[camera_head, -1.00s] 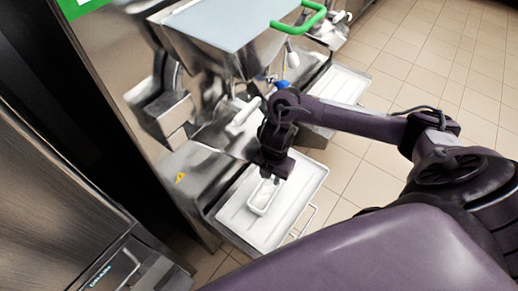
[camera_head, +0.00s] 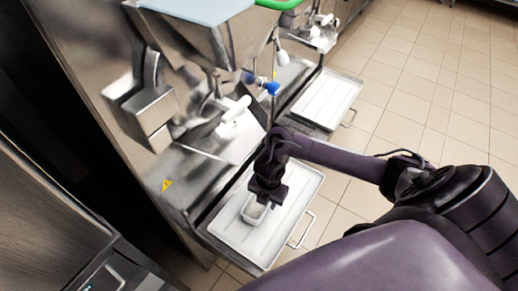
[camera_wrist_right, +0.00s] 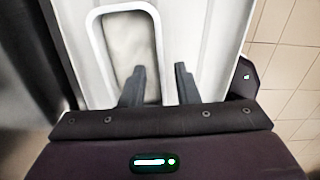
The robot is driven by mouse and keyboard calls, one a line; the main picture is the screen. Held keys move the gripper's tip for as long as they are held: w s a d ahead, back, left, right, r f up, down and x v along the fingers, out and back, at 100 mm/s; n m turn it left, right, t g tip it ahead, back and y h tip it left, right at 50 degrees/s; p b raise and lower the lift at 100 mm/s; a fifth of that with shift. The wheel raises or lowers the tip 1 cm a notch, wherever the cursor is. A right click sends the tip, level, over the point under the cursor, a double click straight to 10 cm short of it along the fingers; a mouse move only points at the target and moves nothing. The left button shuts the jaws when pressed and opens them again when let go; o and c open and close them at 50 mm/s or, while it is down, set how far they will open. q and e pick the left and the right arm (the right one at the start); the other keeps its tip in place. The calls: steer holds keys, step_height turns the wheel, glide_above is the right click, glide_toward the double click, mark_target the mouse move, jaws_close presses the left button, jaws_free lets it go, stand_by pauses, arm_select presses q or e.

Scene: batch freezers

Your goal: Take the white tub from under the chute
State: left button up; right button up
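The white tub (camera_head: 254,213) is a small rectangular tub with pale contents. It sits on a white tray (camera_head: 245,236) below the chute (camera_head: 233,110) of the near machine. My right gripper (camera_head: 262,198) is low over the tub and hides part of it in the head view. In the right wrist view the tub (camera_wrist_right: 97,50) lies ahead and to the left. My right gripper's fingers (camera_wrist_right: 160,85) are apart, with the tub's right wall between their lines. I cannot tell whether they touch it. My left gripper is not in view.
A second machine with its own white tray (camera_head: 327,100) stands farther back. The near tray has a wire handle (camera_head: 305,230) on its right side. A steel cabinet (camera_head: 45,215) stands at the left. Tiled floor (camera_head: 400,80) on the right is open.

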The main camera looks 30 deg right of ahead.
step_height(320, 180, down, 2)
steer(key=shift+f, duration=0.15)
jaws_close()
stand_by(0.5)
